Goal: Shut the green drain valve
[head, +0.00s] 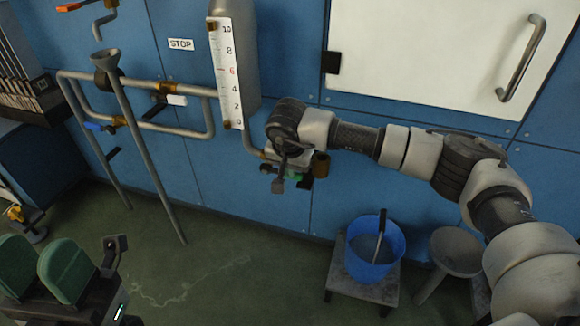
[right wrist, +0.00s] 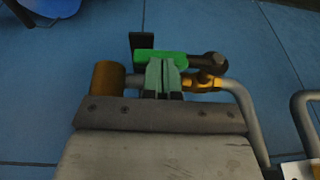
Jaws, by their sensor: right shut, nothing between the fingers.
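The green drain valve handle (right wrist: 158,56) shows in the right wrist view as a bright green bar lying crosswise, roughly parallel to the short pipe beside it. A brass fitting (right wrist: 203,82) is to its right, and a brown cylinder (right wrist: 107,79) is at the pipe's left end. My right gripper (right wrist: 163,66) is shut with nothing between its fingers. Its tips are at the near edge of the green handle; I cannot tell whether they touch. In the head view my right gripper (head: 291,176) is below the gauge tank and largely hides the valve.
A white level scale (head: 226,72) stands on a grey tank (head: 240,50) above the valve. Pipework with a blue-handled valve (head: 97,127) is to the left. A blue bucket (head: 372,262) sits on a low stool (head: 345,286) at the lower right. Open floor lies below.

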